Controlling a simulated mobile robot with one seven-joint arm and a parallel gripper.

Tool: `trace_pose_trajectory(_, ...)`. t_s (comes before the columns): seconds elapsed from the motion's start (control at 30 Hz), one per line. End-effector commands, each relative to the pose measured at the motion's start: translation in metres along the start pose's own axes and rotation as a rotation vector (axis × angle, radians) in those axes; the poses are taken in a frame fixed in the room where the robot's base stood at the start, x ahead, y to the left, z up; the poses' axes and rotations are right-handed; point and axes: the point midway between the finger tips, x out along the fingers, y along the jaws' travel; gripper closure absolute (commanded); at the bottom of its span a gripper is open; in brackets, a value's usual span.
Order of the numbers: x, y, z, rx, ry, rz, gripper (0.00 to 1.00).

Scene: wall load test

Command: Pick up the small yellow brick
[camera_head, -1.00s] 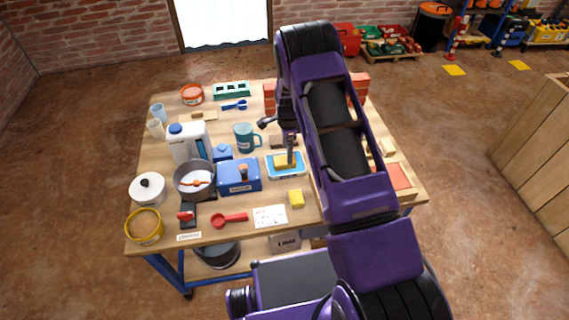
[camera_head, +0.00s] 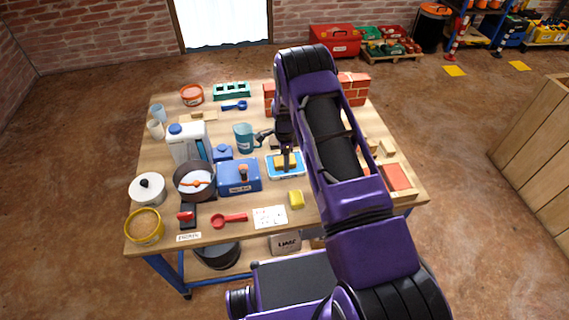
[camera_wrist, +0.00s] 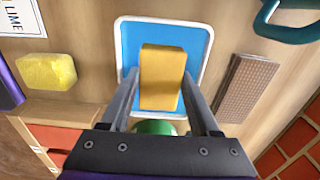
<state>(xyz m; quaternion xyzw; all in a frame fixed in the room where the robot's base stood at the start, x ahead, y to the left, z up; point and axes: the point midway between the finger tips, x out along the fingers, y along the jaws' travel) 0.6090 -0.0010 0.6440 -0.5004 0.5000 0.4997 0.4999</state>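The small yellow brick (camera_wrist: 162,75) lies on a blue tray with a white rim (camera_wrist: 205,40). In the head view the brick (camera_head: 279,163) is partly hidden behind my gripper (camera_head: 286,158), with the tray (camera_head: 288,178) around it. In the wrist view my gripper (camera_wrist: 160,82) is open, with one finger on each side of the brick. A gap shows between the left finger and the brick; the right finger is close to it, and contact cannot be told.
A rough yellow sponge-like block (camera_head: 296,199) lies in front of the tray, at left in the wrist view (camera_wrist: 47,71). A blue box (camera_head: 238,178) and a teal mug (camera_head: 244,138) stand left of the tray. A brown ribbed block (camera_wrist: 246,88) lies beside it.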

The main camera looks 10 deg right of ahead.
Motion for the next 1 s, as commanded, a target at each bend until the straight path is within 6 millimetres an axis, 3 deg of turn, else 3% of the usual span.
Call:
trace_pose_trajectory(0.03, 0.0, 0.0, 0.0, 0.0, 0.0, 0.0, 0.75)
trace_pose_trajectory(0.17, 0.0, 0.0, 0.0, 0.0, 0.0, 0.0, 0.98)
trace_pose_trajectory(0.2, 0.0, 0.0, 0.0, 0.0, 0.0, 0.0, 1.0)
trace_pose_trajectory(0.57, -0.008, -0.001, 0.0, 0.0, 0.0, -0.002, 1.0)
trace_pose_trajectory(1.0, -0.087, -0.001, 0.0, -0.001, 0.0, -0.003, 1.0)
